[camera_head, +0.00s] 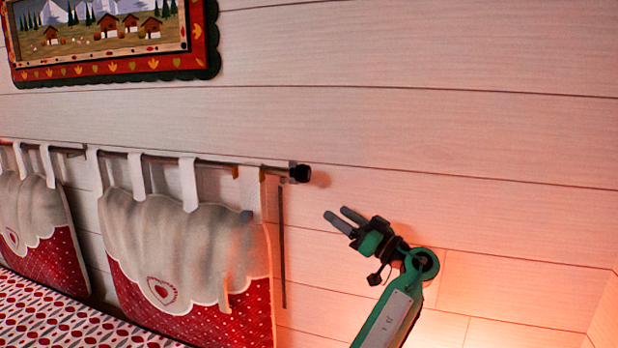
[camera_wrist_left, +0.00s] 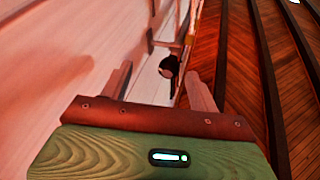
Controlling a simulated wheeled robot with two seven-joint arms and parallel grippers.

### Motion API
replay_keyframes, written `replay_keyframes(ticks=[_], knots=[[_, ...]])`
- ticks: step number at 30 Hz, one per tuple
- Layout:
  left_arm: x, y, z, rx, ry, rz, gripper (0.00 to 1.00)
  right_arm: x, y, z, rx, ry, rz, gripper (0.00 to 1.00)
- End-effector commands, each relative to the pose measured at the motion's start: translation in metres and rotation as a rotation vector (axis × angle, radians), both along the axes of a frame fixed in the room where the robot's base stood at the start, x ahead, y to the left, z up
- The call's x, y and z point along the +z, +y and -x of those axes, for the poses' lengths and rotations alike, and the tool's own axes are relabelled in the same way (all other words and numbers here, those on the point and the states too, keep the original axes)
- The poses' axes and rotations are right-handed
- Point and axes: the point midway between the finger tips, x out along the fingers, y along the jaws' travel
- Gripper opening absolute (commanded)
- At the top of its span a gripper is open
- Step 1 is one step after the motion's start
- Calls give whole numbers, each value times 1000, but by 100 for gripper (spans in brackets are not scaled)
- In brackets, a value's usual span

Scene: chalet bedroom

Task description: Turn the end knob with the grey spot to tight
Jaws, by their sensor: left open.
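A black end knob (camera_head: 300,173) caps the right end of a thin dark curtain rod (camera_head: 220,162) on the white plank wall. My left gripper (camera_head: 338,213) is open and empty, below and right of the knob, apart from it. In the left wrist view the round dark knob (camera_wrist_left: 168,67) shows beyond and between the two spread fingers (camera_wrist_left: 160,72), with the rod running away behind it. I cannot make out a grey spot on the knob in either view. My right gripper is not in view.
Red and white fabric hangings (camera_head: 190,250) hang from the rod by loops. A framed mountain picture (camera_head: 110,40) is at upper left. The wall right of the knob is bare.

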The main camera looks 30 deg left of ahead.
Motion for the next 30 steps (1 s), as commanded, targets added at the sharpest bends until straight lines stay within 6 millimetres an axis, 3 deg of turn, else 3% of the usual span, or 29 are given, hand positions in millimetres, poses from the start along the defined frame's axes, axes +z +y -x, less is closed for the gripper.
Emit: replay_keyframes(ticks=[1,3,8,11,15,20,30], knots=[[17,-3,2,17,-38,-19,61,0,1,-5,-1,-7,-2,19],[32,-6,6,36,-74,-40,61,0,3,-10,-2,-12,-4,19],[46,-3,9,51,-101,-56,61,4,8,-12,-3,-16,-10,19],[52,9,8,50,-100,-56,61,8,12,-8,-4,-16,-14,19],[64,35,8,50,-97,-56,61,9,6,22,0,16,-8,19],[77,68,7,50,-96,-56,61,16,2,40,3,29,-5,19],[93,113,6,47,-95,-55,61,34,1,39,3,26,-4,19]])
